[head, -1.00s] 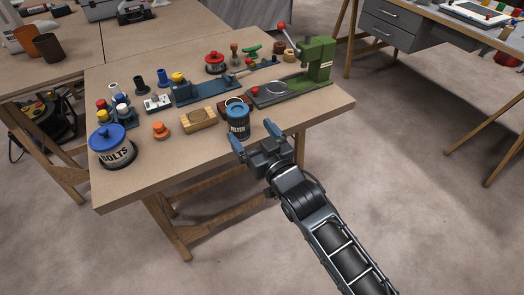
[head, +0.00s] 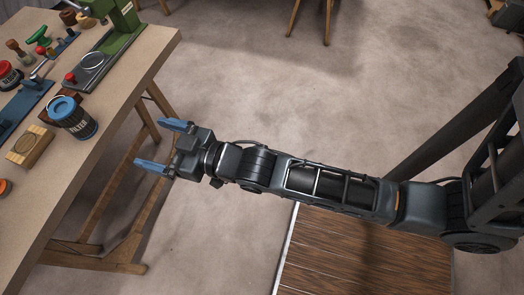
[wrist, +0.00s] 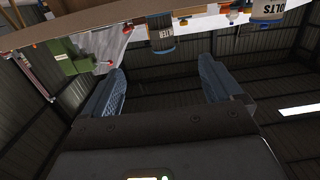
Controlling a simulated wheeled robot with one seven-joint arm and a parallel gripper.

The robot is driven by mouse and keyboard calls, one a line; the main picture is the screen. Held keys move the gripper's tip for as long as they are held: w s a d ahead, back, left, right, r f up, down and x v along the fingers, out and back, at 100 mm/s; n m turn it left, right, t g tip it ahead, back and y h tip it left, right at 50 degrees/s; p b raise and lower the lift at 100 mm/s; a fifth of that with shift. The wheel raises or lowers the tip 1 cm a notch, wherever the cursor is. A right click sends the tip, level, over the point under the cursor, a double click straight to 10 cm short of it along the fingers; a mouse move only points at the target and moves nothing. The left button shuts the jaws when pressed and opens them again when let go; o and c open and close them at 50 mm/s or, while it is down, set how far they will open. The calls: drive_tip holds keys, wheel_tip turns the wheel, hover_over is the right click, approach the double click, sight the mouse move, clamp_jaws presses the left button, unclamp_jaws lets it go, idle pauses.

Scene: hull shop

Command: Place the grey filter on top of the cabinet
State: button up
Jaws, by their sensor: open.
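The can labelled FILTER (head: 76,120), with a dark grey-blue body and a blue lid, stands upright near the right edge of the worktable in the head view. It also shows in the wrist view (wrist: 162,38), at the top, beyond and between my fingers. My gripper (head: 151,142) is open and empty, its blue fingers pointing left toward the table. It is to the right of the can and apart from it. In the wrist view my gripper (wrist: 158,78) has clear space between its fingers. I cannot make out a cabinet in the current views.
The worktable (head: 120,85) holds a green press (head: 122,17), a wooden block (head: 30,146) and a blue tool (head: 22,108) around the can. A brown wood-planked surface (head: 365,250) lies below my arm; I cannot tell what it is. The floor (head: 300,95) behind my arm is clear.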

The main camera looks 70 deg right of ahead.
drive_tip(key=s+r+g, duration=0.1)
drive_tip(key=s+r, duration=0.3)
drive_tip(key=s, duration=1)
drive_tip(key=s+r+g, duration=0.1)
drive_tip(key=s+r, duration=0.4)
drive_tip(key=s, duration=0.9)
drive_tip(key=shift+a, duration=0.1)
